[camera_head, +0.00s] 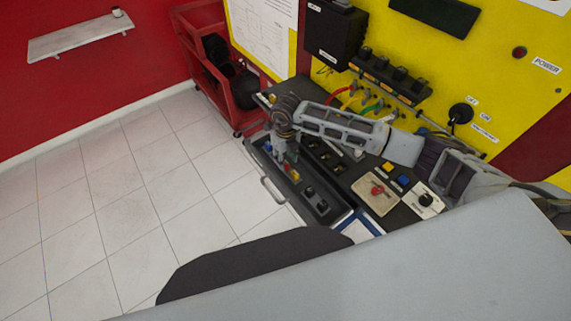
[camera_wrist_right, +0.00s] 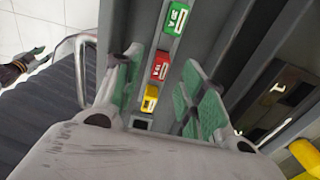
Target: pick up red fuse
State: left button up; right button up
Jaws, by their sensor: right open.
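In the right wrist view the red fuse (camera_wrist_right: 160,68) sits in a dark slot strip, between a green fuse (camera_wrist_right: 175,18) and a yellow fuse (camera_wrist_right: 150,98). My right gripper (camera_wrist_right: 163,64) is open, with its green-padded fingers on either side of the red fuse and nothing held. I cannot tell whether they touch it. In the head view my right gripper (camera_head: 286,152) points down over the drawer (camera_head: 262,162), close to the small coloured fuses. A dark jointed part at the left edge of the wrist view looks like my left gripper (camera_wrist_right: 22,66); its jaws are unclear.
The drawer has a metal handle (camera_head: 272,191) at its front and black parts (camera_head: 316,200) inside. A board with a red knob (camera_head: 377,190) lies on the bench to the right. A red cart (camera_head: 215,75) stands behind. The tiled floor (camera_head: 120,200) at left is clear.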

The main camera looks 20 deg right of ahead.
jog(key=shift+f, duration=1.05)
jog(key=shift+c, duration=0.5)
jog(key=c, duration=0.7)
